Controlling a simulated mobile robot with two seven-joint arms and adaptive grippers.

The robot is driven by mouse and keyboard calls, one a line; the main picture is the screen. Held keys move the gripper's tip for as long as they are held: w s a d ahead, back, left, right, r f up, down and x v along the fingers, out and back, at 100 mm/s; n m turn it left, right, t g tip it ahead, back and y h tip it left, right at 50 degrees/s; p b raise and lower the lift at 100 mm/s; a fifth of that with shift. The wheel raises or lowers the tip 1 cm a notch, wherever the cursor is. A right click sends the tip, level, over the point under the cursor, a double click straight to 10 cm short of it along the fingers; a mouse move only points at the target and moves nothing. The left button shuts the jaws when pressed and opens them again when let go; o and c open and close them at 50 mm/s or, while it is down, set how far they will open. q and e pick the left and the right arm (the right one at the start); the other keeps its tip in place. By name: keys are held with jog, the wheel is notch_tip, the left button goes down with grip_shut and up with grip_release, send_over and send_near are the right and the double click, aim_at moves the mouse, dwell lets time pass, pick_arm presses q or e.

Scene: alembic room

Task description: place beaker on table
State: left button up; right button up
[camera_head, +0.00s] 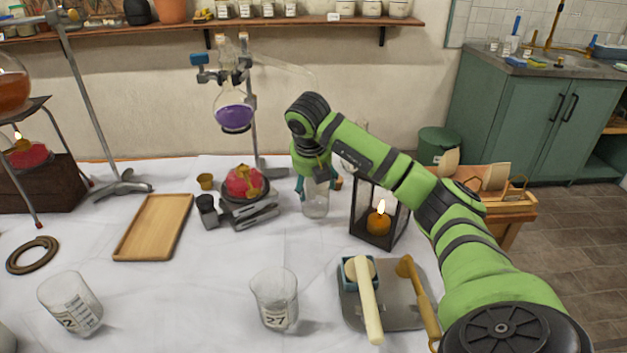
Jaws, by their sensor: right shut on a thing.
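My right arm reaches in from the right. Its gripper (316,184) points down, shut on a clear glass beaker (315,207) near the middle of the white-clothed table (215,310). The fingers cover the beaker's upper part. It is upright, with its base at or just above the cloth; I cannot tell whether it touches. Two more clear beakers stand near the front: one marked 27 (275,302) at the centre and a tilted-looking one (70,304) at the left. My left gripper is not in view.
A candle lantern (379,222) stands just right of the held beaker. A burner on a small stand (244,190) and a flask with purple liquid (234,115) are to its left. A wooden tray (153,228) lies further left. A grey board (390,308) with tools lies front right. Cloth between is clear.

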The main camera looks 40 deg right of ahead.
jog(key=shift+f, duration=0.1)
jog(key=o, duration=1.3)
jog(key=shift+o, duration=1.3)
jog(key=shift+r, duration=0.25)
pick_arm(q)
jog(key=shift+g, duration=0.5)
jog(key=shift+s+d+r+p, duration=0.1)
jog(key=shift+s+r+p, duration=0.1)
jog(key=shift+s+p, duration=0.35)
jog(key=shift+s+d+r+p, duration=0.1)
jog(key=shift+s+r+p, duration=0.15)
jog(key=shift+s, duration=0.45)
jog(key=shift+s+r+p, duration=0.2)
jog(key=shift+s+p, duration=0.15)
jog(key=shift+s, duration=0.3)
pick_arm(e)
jog(key=v, duration=1.1)
jog(key=shift+a+r, duration=0.15)
jog(key=shift+r, duration=0.15)
